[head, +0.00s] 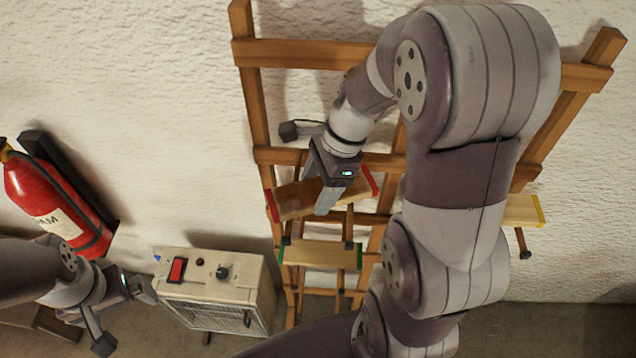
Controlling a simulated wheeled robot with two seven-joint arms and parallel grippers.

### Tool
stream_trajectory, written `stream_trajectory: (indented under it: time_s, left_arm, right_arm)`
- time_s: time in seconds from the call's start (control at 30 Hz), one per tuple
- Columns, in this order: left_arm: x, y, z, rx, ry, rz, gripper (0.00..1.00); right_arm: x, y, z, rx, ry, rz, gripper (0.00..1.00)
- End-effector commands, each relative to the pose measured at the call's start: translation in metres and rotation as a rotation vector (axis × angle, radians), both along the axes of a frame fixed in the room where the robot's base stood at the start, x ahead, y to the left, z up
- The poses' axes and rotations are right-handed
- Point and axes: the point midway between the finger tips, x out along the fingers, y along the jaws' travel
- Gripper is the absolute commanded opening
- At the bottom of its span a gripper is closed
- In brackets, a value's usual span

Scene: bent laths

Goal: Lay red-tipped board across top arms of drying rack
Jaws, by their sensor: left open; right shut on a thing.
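The red-tipped board (294,201) is brown with a red band at each end. It is slightly tilted, its right end higher in the picture, in front of the wooden drying rack (310,54). My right gripper (328,202) is shut on the board near its middle and hides part of it. I cannot tell whether the board touches the rack's arms. My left gripper (146,290) is open and empty at the lower left, beside the heater. My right arm hides much of the rack's middle and right.
A green-tipped board (320,254) lies across lower rack arms. A yellow-tipped board (522,210) shows at the right, partly hidden. The cream heater box (212,280) stands below left. A red fire extinguisher (50,195) hangs on the left wall.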

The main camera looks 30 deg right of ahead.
Motion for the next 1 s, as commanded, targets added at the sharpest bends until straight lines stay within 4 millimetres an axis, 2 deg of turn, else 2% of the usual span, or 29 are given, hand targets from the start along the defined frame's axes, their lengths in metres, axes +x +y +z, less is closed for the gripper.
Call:
stream_trajectory:
  time_s: [0.27,0.9,0.93,1.0]
  left_arm:
    - [0.000,0.000,0.001,0.000,0.000,0.000,0.98]
    - [0.000,0.000,-0.007,0.000,0.000,0.000,0.98]
    - [0.000,0.000,-0.006,0.000,0.000,0.000,0.98]
    - [0.000,0.000,-0.006,0.000,0.000,0.000,0.98]
  right_arm:
    - [0.000,0.000,0.001,0.000,0.000,0.000,0.35]
    - [0.000,0.000,-0.012,0.000,-0.001,0.001,0.35]
    - [0.000,0.000,-0.011,0.000,-0.001,0.001,0.78]
    - [0.000,0.000,-0.011,0.000,-0.001,0.001,0.98]
